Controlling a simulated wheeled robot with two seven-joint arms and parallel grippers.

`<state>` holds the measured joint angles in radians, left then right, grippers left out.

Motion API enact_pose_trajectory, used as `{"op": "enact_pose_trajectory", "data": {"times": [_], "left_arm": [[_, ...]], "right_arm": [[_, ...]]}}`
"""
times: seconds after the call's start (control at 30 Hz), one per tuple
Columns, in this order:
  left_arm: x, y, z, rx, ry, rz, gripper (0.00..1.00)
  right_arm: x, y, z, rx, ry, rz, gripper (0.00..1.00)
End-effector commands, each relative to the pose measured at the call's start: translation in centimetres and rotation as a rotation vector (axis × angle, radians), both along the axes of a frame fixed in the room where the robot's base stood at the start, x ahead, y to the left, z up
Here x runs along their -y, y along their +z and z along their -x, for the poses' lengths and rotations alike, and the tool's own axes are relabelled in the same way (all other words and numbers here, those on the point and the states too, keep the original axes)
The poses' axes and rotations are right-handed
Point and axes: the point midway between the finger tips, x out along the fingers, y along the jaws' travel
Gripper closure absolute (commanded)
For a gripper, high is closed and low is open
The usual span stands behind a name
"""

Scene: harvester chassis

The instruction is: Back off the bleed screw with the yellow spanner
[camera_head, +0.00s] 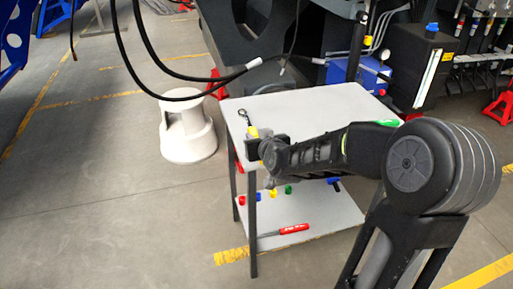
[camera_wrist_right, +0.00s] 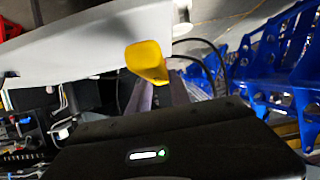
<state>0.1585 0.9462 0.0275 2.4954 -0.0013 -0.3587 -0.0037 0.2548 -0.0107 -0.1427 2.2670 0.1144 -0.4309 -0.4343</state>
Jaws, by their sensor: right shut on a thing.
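The yellow spanner (camera_head: 252,132) shows in the head view as a yellow handle with a dark ringed end pointing up and away, over the left part of the trolley top. My right gripper (camera_head: 254,147) is shut on its handle; the fingers hide part of it. In the right wrist view the yellow handle (camera_wrist_right: 146,62) sticks out beyond the fingers of my right gripper (camera_wrist_right: 160,94), beside the pale trolley top. I cannot pick out the bleed screw in either view. My left gripper is not in view.
The trolley's grey top (camera_head: 330,105) is mostly clear. Its lower shelf (camera_head: 335,215) holds a red-handled tool (camera_head: 293,229) and several coloured caps. Black hoses (camera_head: 152,62) hang at upper left, above a white step stool (camera_head: 187,130). A black canister (camera_head: 420,70) and blue box (camera_head: 369,74) stand behind.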

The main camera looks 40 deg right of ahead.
Motion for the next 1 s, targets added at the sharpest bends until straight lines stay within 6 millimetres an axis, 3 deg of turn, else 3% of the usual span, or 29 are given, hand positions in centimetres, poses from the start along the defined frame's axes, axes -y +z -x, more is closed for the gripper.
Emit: {"op": "enact_pose_trajectory", "data": {"times": [0.03,0.2,0.8,0.83,1.0], "left_arm": [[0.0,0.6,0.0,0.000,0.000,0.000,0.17],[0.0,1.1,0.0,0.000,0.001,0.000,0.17],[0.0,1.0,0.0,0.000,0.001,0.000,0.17],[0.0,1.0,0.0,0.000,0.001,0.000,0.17],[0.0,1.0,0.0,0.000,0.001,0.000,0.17]], "right_arm": [[0.0,1.5,-0.1,0.006,0.001,0.002,1.00],[-0.1,3.0,0.0,0.003,0.001,0.001,1.00],[0.0,3.0,0.0,0.001,0.001,0.001,1.00],[0.0,3.0,0.0,0.001,0.001,0.001,0.77],[0.0,3.0,0.0,0.001,0.001,0.001,0.91]]}}
